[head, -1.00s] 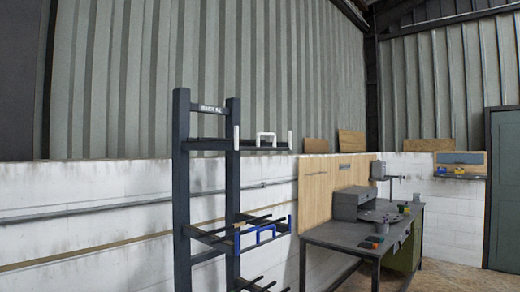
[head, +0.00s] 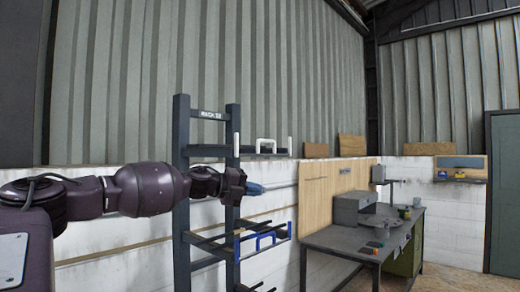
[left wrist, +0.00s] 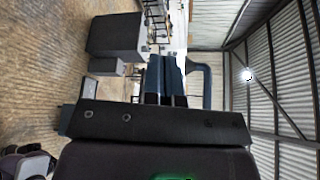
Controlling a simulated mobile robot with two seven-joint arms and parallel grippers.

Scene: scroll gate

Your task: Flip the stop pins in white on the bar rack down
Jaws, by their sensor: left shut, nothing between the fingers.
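The dark bar rack (head: 181,130) stands left of centre in the head view. Its upper tier carries two white stop pins, a left one (head: 236,145) and a right one (head: 290,146), both standing upright at the front ends of the bars. A white U-shaped handle (head: 265,141) stands between them. My left gripper (head: 260,189) is shut and empty, with blue fingertips. In the picture it is below the white pins and above the blue ones, overlapping the rack's right post. Its fingers also show in the left wrist view (left wrist: 165,77). My right gripper is not in view.
Blue pins and a blue handle (head: 261,238) sit on the lower tier. A grey workbench (head: 345,243) with small items stands right of the rack. A white wall and wooden panel (head: 318,192) are behind. Open space lies left of the rack.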

